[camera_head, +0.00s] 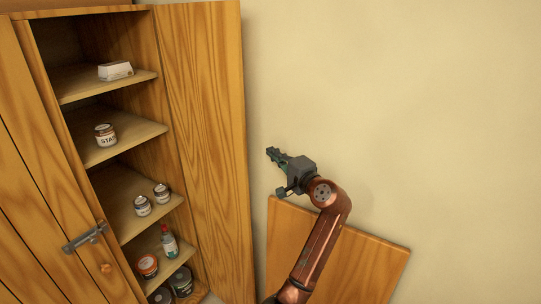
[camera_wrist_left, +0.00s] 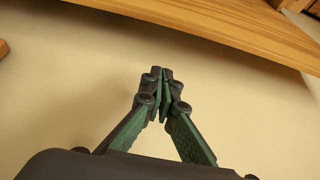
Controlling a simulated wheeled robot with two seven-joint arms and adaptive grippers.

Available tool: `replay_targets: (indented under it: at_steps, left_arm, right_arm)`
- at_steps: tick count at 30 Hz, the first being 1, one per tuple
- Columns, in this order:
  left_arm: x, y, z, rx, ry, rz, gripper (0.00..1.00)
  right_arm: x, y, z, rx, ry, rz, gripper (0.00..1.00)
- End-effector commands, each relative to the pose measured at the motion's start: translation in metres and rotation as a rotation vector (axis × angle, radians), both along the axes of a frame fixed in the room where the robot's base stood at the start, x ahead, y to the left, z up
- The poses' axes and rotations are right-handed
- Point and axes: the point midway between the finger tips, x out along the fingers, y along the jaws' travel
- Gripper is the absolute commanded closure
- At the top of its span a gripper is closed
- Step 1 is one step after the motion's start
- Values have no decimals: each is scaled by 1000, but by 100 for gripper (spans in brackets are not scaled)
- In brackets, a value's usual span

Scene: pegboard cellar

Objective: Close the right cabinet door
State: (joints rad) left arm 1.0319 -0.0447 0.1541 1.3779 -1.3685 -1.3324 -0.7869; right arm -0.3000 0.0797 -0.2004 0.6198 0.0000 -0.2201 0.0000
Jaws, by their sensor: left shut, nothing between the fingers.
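The right cabinet door (camera_head: 205,110) is a tall wooden panel that stands open, so the shelves behind the right opening show. My left gripper (camera_head: 271,154) is shut and empty. It is just to the right of the open door, on its outer side, with the fingertips toward the door; a gap shows between them in the head view. In the left wrist view the closed fingers (camera_wrist_left: 161,76) point toward the edge of a wooden panel (camera_wrist_left: 215,28), which looks like the door. My right gripper is not in view.
The left cabinet door (camera_head: 45,170) is shut and carries a metal latch (camera_head: 85,238). The open shelves (camera_head: 120,140) hold several jars and cans and a white box (camera_head: 115,70). A wooden board (camera_head: 370,262) is below my left arm. The plain wall (camera_head: 400,110) is behind.

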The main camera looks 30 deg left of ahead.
Motion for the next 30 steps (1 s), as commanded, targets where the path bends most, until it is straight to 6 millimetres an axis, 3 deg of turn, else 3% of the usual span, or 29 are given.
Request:
replay_targets:
  at_steps: [12, 21, 30]
  left_arm:
    - [38, 69, 2, 0, -1, 2, 100]
    - [3, 71, 0, -3, -3, -1, 100]
    - [-3, 72, 0, -2, -1, 0, 100]
  right_arm:
    - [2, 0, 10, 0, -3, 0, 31]
    - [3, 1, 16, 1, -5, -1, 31]
    - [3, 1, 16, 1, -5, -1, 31]
